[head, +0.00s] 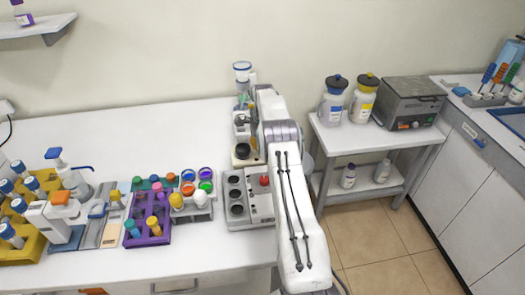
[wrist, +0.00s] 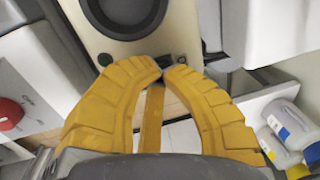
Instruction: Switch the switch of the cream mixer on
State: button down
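The cream mixer (head: 243,156) stands on the white table, just left of my arm in the head view. My arm hides part of it. In the wrist view its cream body (wrist: 92,30) fills the top, with a round black cup (wrist: 125,14) on it. A small dark switch (wrist: 163,60) shows at the mixer's near edge. My gripper (wrist: 167,70) has its yellow fingertips drawn nearly together, with a thin gap and nothing visible between them. The tips appear right at the switch; I cannot tell if they touch it. The switch's position is unclear. The gripper is hidden in the head view.
A grey device with a red knob (head: 264,181) stands close in front of the mixer. Tube racks (head: 150,233) and a pipette fill the table's left part. A side table (head: 345,135) with bottles and a grey box is at the right.

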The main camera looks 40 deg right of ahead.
jog(key=shift+f, duration=0.25)
jog(key=shift+s+f+b, duration=0.15)
jog(key=shift+f+b, duration=0.05)
jog(key=shift+b, duration=0.15)
jog(key=shift+s+a, duration=0.1)
jog(key=shift+s+a+b, duration=0.25)
jog(key=shift+s+b, duration=0.25)
jog(key=shift+b, duration=0.4)
jog(key=shift+r, duration=0.1)
notch_tip(320, 180, up, 14)
jog(key=s+p, duration=0.1)
jog(key=shift+s+a+r, duration=0.15)
jog(key=shift+a+r, duration=0.05)
jog(key=shift+a, duration=0.1)
